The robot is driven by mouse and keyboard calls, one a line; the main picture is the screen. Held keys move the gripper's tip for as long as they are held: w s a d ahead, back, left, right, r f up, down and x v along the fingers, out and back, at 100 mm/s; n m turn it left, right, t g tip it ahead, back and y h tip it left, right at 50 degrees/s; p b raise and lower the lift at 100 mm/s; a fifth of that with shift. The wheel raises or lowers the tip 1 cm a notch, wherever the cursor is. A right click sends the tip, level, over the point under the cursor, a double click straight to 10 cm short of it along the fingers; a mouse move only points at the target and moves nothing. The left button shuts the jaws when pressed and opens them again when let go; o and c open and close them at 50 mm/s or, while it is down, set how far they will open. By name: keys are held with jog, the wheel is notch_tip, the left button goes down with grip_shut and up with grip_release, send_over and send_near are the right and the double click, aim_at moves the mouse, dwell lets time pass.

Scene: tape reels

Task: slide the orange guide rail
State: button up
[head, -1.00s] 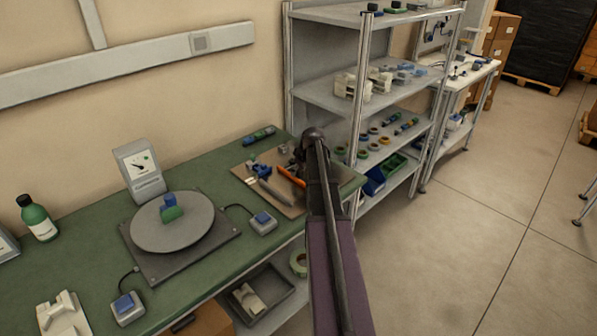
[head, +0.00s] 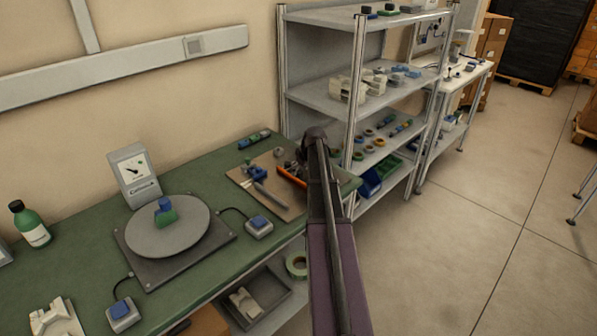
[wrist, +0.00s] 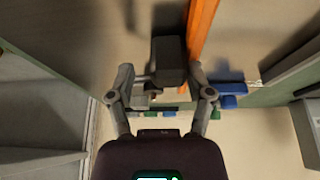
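The orange guide rail (head: 291,177) lies on a tan board on the green bench in the head view, its right end hidden by my arm. In the wrist view the rail (wrist: 199,30) runs down from the top edge, just right of a dark block (wrist: 169,60). My gripper (wrist: 161,74) is open. Its two fingers stand apart on either side of the block's lower end, with a visible gap on the left. I cannot tell whether the right finger touches the block or rail. In the head view the fingertips are hidden behind my arm.
A blue-handled tool (head: 256,172) lies left of the rail on the board (head: 285,209). A round turntable (head: 150,235) and a blue-button box (head: 259,227) stand further left. A grey shelf (head: 345,20) stands right behind my arm. Open floor lies to the right.

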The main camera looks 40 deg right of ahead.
aim_at(292, 177)
jog(key=shift+a, duration=0.1)
dwell(0.3)
jog(key=shift+s+a, duration=0.1)
jog(key=shift+a, duration=1.5)
jog(key=shift+p+v, duration=0.95)
jog(key=p+v, duration=1.1)
jog(key=v, duration=0.1)
jog(key=s+a+f+g+b, duration=0.1)
jog(key=a+f+b, duration=0.1)
jog(key=a, duration=1.2)
jog(key=s+a+f+g+b, duration=0.1)
jog(key=a+f+g+b, duration=0.1)
jog(key=a, duration=1.2)
jog(key=shift+s+a+f, duration=0.2)
jog(key=shift+s+f, duration=0.15)
jog(key=shift+f, duration=0.4)
jog(key=shift+y, duration=0.3)
